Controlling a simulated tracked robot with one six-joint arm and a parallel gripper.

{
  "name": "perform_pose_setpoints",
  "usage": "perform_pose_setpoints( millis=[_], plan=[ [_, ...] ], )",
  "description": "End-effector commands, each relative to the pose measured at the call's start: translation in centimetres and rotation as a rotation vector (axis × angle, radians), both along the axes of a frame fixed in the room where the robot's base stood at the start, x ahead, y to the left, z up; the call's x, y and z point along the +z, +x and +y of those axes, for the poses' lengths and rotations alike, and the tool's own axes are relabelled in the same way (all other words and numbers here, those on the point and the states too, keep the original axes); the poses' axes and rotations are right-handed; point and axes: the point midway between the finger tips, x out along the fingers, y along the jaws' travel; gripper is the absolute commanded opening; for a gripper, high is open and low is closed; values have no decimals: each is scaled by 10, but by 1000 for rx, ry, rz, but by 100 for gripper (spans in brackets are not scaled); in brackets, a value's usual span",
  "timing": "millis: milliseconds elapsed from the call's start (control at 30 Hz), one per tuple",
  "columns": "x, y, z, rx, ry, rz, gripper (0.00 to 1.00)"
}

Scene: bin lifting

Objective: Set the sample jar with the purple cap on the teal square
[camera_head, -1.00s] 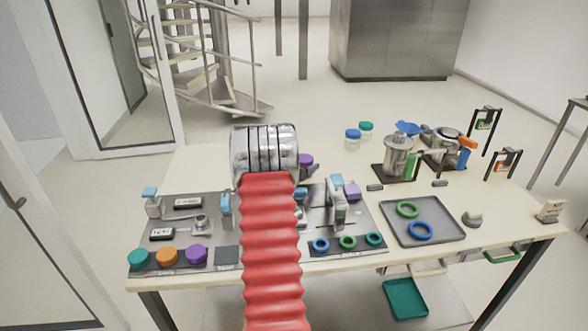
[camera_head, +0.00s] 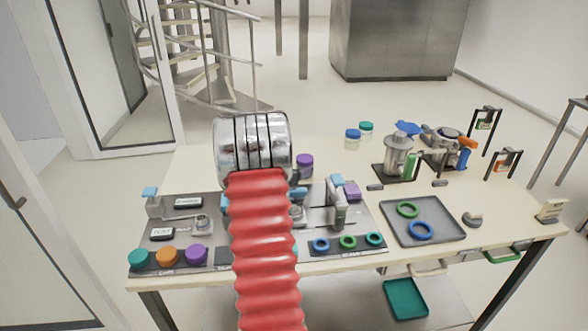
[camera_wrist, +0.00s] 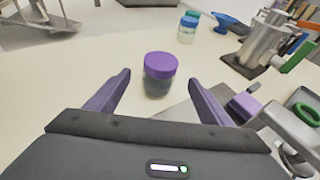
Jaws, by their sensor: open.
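The sample jar with the purple cap (camera_head: 304,165) stands upright on the table just right of my metal wrist in the head view. In the wrist view the jar (camera_wrist: 159,82) has a dark body and stands ahead, centred between my fingers. My gripper (camera_wrist: 160,77) is open and empty, with one purple finger on each side and the jar apparently beyond the tips. In the head view my arm hides the gripper. A small teal patch (camera_head: 295,248) shows at the right edge of my red arm; it may be part of the teal square, mostly hidden.
Blue-capped (camera_head: 352,138) and teal-capped (camera_head: 366,128) jars stand behind. A grey tray (camera_head: 449,238) with green and blue rings lies right. Loose caps (camera_head: 166,256) line the front left. A clamp-like device (camera_head: 338,205) stands right of my arm. Table is bare around the jar.

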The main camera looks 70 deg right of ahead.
Motion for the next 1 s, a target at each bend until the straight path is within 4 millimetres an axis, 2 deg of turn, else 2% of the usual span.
perform_pose_setpoints(
  millis=[400, 567, 667, 767, 1000],
  plan=[
    [1, 1, 1, -1, 0, -3, 74],
    [16, 9, 14, -21, -2, -54, 74],
    [34, 20, 34, -49, 0, -127, 74],
    [55, 33, 62, -87, 9, -226, 74],
    [97, 55, 139, -189, 58, -478, 74]
  ],
)
